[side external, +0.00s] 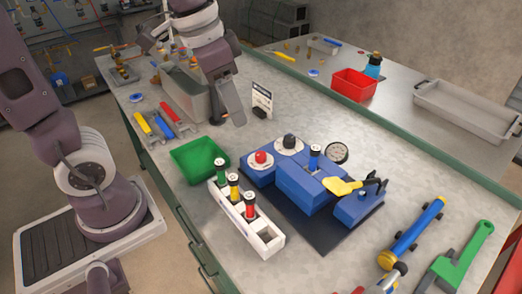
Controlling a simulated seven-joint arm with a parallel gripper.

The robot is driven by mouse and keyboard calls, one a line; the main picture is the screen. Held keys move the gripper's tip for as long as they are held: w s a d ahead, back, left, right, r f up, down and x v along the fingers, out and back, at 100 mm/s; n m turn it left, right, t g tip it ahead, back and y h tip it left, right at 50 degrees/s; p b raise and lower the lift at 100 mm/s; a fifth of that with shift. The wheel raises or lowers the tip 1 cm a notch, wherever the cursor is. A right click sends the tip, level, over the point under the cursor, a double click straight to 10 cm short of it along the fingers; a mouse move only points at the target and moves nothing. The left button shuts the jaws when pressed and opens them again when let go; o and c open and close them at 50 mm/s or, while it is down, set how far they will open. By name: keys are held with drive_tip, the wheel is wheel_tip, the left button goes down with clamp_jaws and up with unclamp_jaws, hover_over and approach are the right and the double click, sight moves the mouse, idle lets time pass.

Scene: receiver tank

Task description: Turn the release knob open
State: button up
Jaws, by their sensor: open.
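A blue unit (300,187) stands on a dark mat in the middle of the bench. At its back left are two knobs on white round dials: a red knob (261,157) and a black knob (289,141). I cannot read which is the release knob, nor how far either is turned. A round gauge (337,152) stands at its back right, and a yellow lever part (343,186) is at the front right. My gripper (229,120) hangs open and pointing down, behind and left of the knobs, apart from them. Its fingers are small and partly hidden.
A white rack (262,242) with green, yellow and red capped cylinders stands front left of the unit. A green bin (199,158) is left. The bench behind the gauge is clear.

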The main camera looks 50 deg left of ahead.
drive_tip(key=w+a+f+m+g, duration=0.2)
drive_tip(key=w+a+f, duration=0.1)
drive_tip(key=w+f, duration=0.5)
drive_tip(key=m+g, duration=0.1)
drive_tip(key=m, duration=0.1)
hover_over(261, 153)
wheel_tip(261, 153, down, 5)
drive_tip(key=shift+s+d+r, duration=0.1)
drive_tip(key=shift+r, duration=0.05)
wheel_tip(261, 153, down, 8)
drive_tip(key=shift+r, duration=0.1)
clamp_jaws()
